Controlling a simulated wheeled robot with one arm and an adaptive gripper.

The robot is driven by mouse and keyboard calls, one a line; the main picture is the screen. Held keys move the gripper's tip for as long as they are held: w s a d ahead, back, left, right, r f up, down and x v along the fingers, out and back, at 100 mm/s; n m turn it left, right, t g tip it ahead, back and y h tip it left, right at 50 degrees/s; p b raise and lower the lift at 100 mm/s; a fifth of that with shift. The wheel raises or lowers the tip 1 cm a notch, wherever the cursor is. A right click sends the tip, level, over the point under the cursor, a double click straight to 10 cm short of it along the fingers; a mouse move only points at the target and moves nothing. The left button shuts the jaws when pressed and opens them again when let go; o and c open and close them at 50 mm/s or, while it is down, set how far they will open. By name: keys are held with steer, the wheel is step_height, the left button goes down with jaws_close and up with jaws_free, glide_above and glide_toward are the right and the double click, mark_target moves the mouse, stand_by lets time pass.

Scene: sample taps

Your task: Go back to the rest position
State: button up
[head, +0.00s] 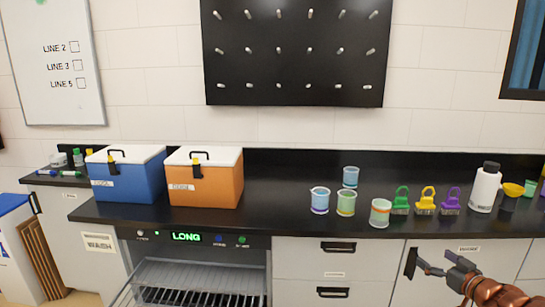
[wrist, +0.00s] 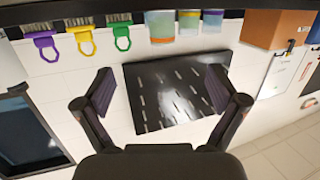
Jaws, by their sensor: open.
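My gripper (head: 424,266) is at the lower right of the head view, in front of the white cabinets and below the counter's front edge. In the wrist view my gripper (wrist: 160,95) shows its two fingers spread wide apart with nothing between them. The wrist view is upside down, with the counter things along its top and the black peg board (wrist: 172,95) seen beyond the fingers. My gripper touches none of the things on the counter.
The black counter (head: 275,218) holds a blue cooler (head: 127,178), an orange cooler (head: 204,182), several cups (head: 346,202), green, yellow and purple brushes (head: 426,200) and a white bottle (head: 485,188). Below, an open-fronted appliance (head: 195,275) reads LONG, its door lowered.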

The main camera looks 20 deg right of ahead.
steer(key=w+a+r+g+h, duration=0.2)
steer(key=w+a+g, duration=0.2)
steer(key=w+a, duration=0.3)
steer(key=s+a+r+g+p, duration=0.15)
steer(key=a+g, duration=0.25)
steer(key=a, duration=0.5)
steer(key=s+a+g+y, duration=0.1)
steer(key=s+a+g, duration=0.4)
steer(key=s+a, duration=0.8)
steer(key=s+a+r+g+y, duration=0.1)
steer(key=s+a+g, duration=0.4)
steer(key=s+a, duration=0.9)
steer(key=s, duration=0.6)
steer(key=shift+a+p, duration=0.25)
steer(key=shift+p, duration=0.05)
